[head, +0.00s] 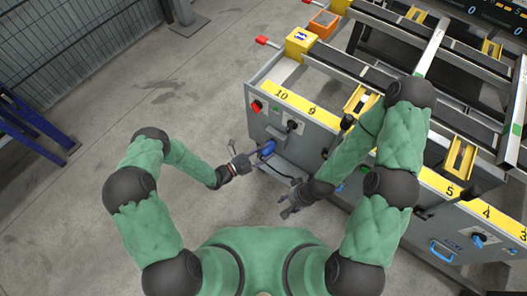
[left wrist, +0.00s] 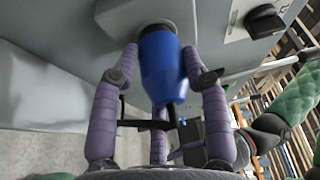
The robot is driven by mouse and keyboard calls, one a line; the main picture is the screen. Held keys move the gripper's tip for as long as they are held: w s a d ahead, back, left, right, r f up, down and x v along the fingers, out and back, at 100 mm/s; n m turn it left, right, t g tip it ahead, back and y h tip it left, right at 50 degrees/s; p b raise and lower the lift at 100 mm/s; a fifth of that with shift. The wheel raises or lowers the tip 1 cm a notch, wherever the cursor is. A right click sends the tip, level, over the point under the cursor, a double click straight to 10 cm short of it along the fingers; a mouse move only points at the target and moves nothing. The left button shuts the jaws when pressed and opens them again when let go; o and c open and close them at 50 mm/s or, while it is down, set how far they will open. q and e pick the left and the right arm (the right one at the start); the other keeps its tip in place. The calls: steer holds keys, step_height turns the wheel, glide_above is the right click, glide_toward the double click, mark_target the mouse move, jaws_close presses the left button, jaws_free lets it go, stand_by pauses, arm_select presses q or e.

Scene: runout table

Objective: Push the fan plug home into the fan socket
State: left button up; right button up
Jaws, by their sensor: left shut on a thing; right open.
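The blue fan plug (left wrist: 162,72) is between the fingers of my left gripper (head: 250,161), which is shut on it. Its far end meets the grey round fan socket (left wrist: 146,14) on the panel; I cannot tell how deep it sits. In the head view the plug (head: 267,148) shows as a small blue shape at the table's end panel, just beyond the left fingers. My right gripper (head: 290,208) is open and empty, below and to the right of the plug, in front of the table.
The grey runout table (head: 318,134) with a yellow numbered strip (head: 300,104) fills the right. A black knob (left wrist: 265,20) is beside the socket, and a red button (head: 256,107) is on the panel. Bare floor (head: 180,90) lies to the left.

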arm_select(q)
steer(key=shift+w+d, duration=0.4)
steer(key=shift+w, duration=0.1)
steer(key=o, duration=1.3)
steer(key=v, duration=1.2)
